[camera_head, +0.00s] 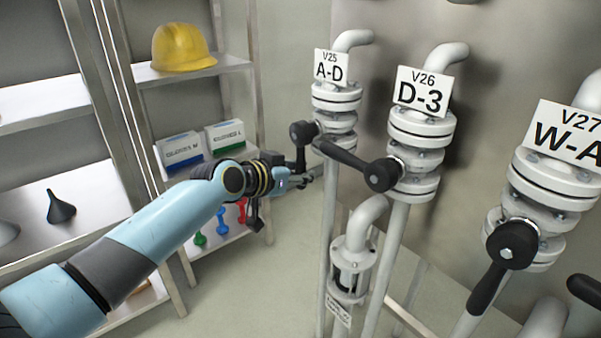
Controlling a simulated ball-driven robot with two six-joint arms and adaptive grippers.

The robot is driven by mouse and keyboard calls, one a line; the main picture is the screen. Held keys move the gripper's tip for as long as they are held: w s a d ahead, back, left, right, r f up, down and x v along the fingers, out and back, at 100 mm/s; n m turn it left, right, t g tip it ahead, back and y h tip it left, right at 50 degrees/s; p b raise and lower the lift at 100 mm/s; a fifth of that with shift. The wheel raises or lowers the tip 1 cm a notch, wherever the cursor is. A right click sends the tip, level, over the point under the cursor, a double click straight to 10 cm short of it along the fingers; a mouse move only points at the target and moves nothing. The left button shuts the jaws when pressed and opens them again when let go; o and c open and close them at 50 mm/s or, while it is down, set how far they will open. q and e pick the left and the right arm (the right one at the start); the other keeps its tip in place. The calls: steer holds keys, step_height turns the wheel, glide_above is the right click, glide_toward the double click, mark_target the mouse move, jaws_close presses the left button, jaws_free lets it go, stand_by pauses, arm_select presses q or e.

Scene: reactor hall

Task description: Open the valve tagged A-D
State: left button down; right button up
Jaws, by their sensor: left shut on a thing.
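The valve tagged A-D (335,98) is a white flanged valve on a vertical pipe, under a sign reading V25 A-D (331,68). Its black lever (301,156) hangs down from a round hub on the valve's left side. My left gripper (297,181) reaches in from the left and is shut on the lower end of this lever. The fingertips and lever end are small and partly hidden.
Valve D-3 (420,140) stands just right; its black lever (350,160) points up-left, close to the A-D lever. Valve W-A (545,190) is further right, lever down-left. Shelves (190,70) with a yellow helmet (182,46) and glove boxes (182,148) stand left.

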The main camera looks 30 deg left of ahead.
arm_select(q)
steer(key=shift+s+f, duration=0.2)
steer(key=shift+f, duration=0.15)
steer(key=c, duration=1.6)
jaws_free()
steer(key=shift+c, duration=0.2)
steer(key=o, duration=0.4)
steer(key=shift+r, duration=0.2)
steer(key=shift+o, duration=0.5)
steer(key=v, duration=1.2)
steer(key=shift+d, duration=0.1)
